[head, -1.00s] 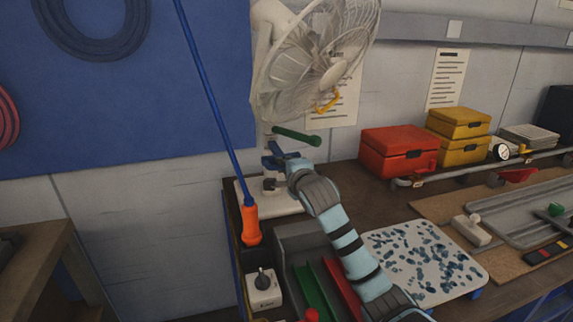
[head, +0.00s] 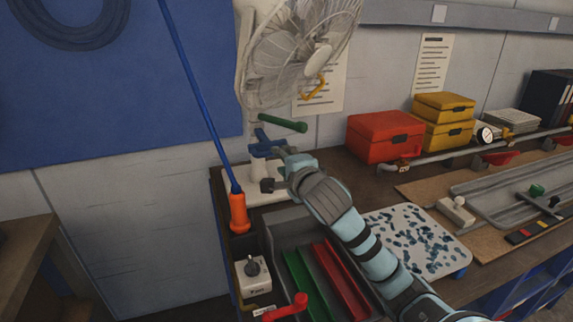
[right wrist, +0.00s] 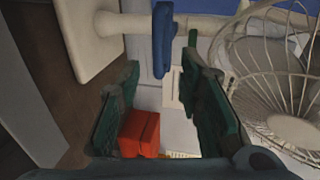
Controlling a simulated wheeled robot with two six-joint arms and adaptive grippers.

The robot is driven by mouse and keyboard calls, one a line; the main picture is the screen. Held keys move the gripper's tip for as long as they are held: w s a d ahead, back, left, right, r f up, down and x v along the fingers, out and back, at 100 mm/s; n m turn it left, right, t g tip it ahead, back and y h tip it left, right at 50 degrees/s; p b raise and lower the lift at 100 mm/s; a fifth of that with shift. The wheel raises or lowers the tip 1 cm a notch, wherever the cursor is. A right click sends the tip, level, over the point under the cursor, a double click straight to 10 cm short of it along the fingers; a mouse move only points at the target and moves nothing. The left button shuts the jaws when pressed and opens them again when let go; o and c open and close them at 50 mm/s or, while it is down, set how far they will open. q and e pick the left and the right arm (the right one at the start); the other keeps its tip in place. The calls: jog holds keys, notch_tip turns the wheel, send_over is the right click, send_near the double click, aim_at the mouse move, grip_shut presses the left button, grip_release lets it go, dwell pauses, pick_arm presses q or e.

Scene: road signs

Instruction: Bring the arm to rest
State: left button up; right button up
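My right gripper (head: 284,162) is at the end of the pale blue arm that comes up from the lower right in the head view. It is beside the post of a white fan (head: 300,60), just below and right of a blue lever (head: 266,141). In the right wrist view the two dark green fingers of the right gripper (right wrist: 160,64) are spread apart with nothing between them. The blue lever (right wrist: 163,40) is ahead of the fingertips, and a gap to it seems to show. My left gripper is in neither view.
A green handle (head: 283,123) and a yellow handle (head: 314,89) are near the fan. An orange-gripped blue pole (head: 239,212) stands left of the arm. A grey tray with green and red channels (head: 342,280) and a speckled board (head: 420,240) lie beneath and beside it.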

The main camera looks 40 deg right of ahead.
jog(key=v, duration=0.3)
jog(key=shift+a, duration=0.1)
jog(key=shift+s+r, duration=0.1)
